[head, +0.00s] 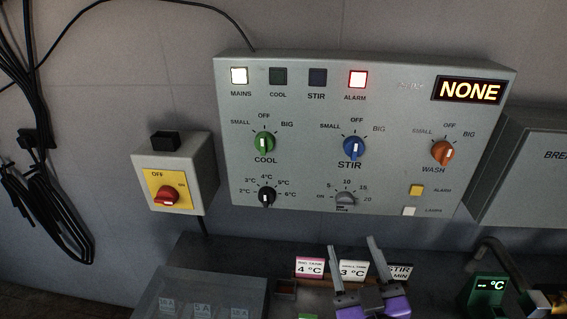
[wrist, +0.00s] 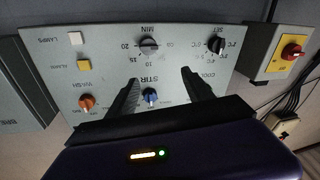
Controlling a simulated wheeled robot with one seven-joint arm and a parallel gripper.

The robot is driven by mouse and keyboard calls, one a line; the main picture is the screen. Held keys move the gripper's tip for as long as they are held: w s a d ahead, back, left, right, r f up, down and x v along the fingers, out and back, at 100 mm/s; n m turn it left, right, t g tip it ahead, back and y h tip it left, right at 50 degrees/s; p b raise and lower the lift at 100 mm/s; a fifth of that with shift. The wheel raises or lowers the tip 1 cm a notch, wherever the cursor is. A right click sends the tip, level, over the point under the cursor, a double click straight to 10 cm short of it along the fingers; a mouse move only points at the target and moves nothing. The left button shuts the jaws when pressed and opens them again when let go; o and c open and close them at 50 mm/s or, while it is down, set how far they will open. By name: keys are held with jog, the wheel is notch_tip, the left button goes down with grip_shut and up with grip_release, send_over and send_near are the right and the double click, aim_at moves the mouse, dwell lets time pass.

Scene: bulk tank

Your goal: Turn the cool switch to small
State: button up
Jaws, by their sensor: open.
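The cool switch (head: 263,144) is a green knob at the left of the grey control panel (head: 390,185). SMALL is marked at its upper left, OFF at the top and BIG at its upper right. Its white mark stands upright, toward OFF. The COOL lamp (head: 278,76) above is dark. My gripper (head: 352,245) is open and empty, low in front of the panel, below and right of the cool switch. In the wrist view, which is upside down, my gripper (wrist: 160,77) has the blue stir switch (wrist: 150,97) between its fingers. The green knob is hidden there.
The blue stir switch (head: 354,146) and orange wash switch (head: 442,152) are right of the cool switch; a black dial (head: 267,197) is below it. Small signs (head: 310,267) stand on the ledge below.

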jog(key=w+a+r+m+h, duration=0.1)
jog(key=w+a+r+m, duration=0.2)
jog(key=w+a+r, duration=0.45)
jog(key=m+h+p, duration=0.1)
jog(key=m, duration=0.3)
send_near(264, 148)
jog(key=w, duration=0.2)
jog(key=shift+n+g, duration=0.3)
jog(key=w, duration=0.2)
jog(key=w+p, duration=0.1)
jog(key=w, duration=0.2)
jog(key=w+p, duration=0.1)
jog(key=w, duration=0.1)
jog(key=shift+w+a+r, duration=0.2)
jog(key=shift+w+r, duration=0.05)
jog(key=shift+r, duration=0.1)
grip_shut()
